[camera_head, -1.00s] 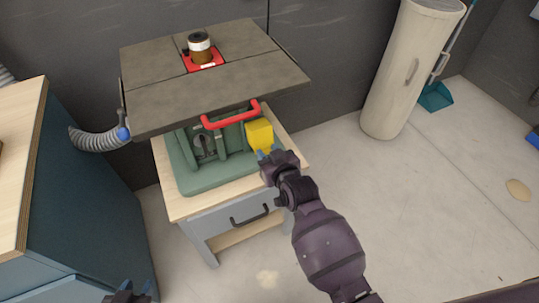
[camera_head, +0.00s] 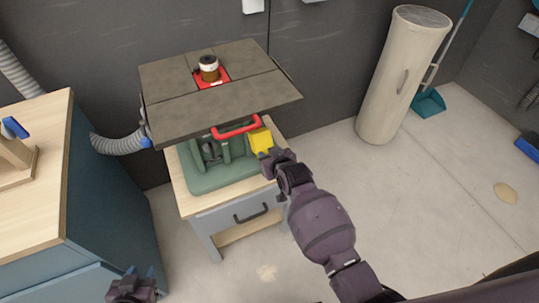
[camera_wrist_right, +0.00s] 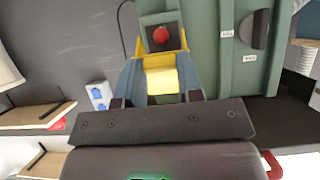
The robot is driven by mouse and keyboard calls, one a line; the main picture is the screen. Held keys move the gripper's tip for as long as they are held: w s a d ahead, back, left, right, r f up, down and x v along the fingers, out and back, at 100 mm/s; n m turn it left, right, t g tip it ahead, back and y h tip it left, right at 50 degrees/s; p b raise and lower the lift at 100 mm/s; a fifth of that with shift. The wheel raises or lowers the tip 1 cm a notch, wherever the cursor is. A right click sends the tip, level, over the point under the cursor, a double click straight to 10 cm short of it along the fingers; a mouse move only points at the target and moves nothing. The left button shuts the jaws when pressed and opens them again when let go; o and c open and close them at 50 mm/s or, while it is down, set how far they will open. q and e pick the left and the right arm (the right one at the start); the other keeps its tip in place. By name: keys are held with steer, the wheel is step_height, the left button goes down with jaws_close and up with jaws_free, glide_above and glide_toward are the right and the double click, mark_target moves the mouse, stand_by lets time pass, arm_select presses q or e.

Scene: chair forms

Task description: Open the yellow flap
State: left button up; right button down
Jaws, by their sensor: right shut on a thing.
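The yellow flap (camera_head: 261,140) is on the right side of the green machine body (camera_head: 222,175), below the grey tabletop. In the right wrist view the flap (camera_wrist_right: 161,81) lies between the blue fingers of my right gripper (camera_wrist_right: 160,78), which is shut on it. A red button (camera_wrist_right: 161,35) on a dark panel shows just beyond the flap, inside a yellow frame. In the head view my right gripper (camera_head: 268,155) is at the flap's lower front and partly covers it. My left gripper (camera_head: 140,272) is low at the left, empty, its blue fingertips apart.
A red handle (camera_head: 236,127) juts out at the tabletop's front edge, close to the flap. The grey tabletop (camera_head: 215,95) overhangs the machine. A workbench (camera_head: 40,185) stands at the left. A beige cylinder (camera_head: 392,85) stands at the back right. The floor at right is mostly clear.

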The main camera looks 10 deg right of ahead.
arm_select(q)
steer(key=shift+w+r, duration=0.3)
arm_select(e)
steer(key=shift+w+r, duration=0.15)
steer(key=shift+r, duration=0.25)
arm_select(q)
steer(key=shift+w+d+r, duration=0.1)
arm_select(e)
steer(key=c, duration=1.1)
jaws_free()
steer(key=shift+r, duration=0.1)
steer(key=o, duration=0.3)
steer(key=shift+f, duration=0.2)
steer(key=shift+o, duration=0.2)
arm_select(q)
steer(key=r+p, duration=0.2)
steer(key=shift+w+r, duration=0.2)
steer(key=shift+r, duration=0.1)
arm_select(e)
steer(key=v, duration=1.1)
steer(key=shift+f, duration=0.1)
